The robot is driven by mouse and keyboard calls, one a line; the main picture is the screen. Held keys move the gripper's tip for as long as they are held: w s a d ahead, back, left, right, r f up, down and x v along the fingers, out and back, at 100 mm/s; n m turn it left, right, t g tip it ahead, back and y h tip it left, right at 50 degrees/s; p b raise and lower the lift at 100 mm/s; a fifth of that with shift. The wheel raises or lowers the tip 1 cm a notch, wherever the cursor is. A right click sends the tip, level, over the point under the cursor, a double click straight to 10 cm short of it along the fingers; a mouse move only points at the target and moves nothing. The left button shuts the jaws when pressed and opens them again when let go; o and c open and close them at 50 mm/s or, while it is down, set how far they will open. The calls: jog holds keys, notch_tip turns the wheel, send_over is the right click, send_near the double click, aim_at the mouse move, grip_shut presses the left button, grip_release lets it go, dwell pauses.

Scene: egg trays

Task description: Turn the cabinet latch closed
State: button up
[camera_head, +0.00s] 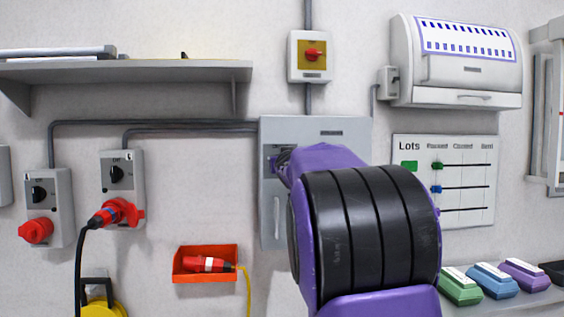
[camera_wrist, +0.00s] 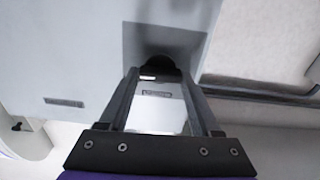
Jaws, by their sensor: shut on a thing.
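The grey cabinet (camera_head: 345,128) is mounted on the wall at the middle of the head view, with its door shut as far as I can see. It also fills the upper left of the wrist view (camera_wrist: 60,50). My gripper (camera_wrist: 159,76) reaches the cabinet's upper left part and is shut on the latch, a dark round knob (camera_wrist: 157,63) between the fingertips. In the head view my purple and black arm hides much of the cabinet's right side, and the latch is largely covered by my gripper (camera_head: 281,160). The latch's exact angle cannot be told.
A silver handle (camera_head: 277,217) is low on the cabinet's left side. An orange bin (camera_head: 205,277) with a red plug is below left. Switch boxes (camera_head: 122,165) with red plugs are further left.

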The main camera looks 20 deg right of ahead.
jog(key=shift+a+f+n+b, duration=0.15)
jog(key=shift+n+b, duration=0.5)
jog(key=shift+n, duration=3.7)
jog(key=shift+a+f+n+b, duration=0.1)
jog(key=shift+n+b, duration=0.5)
jog(key=shift+n, duration=3.75)
jog(key=o, duration=1.4)
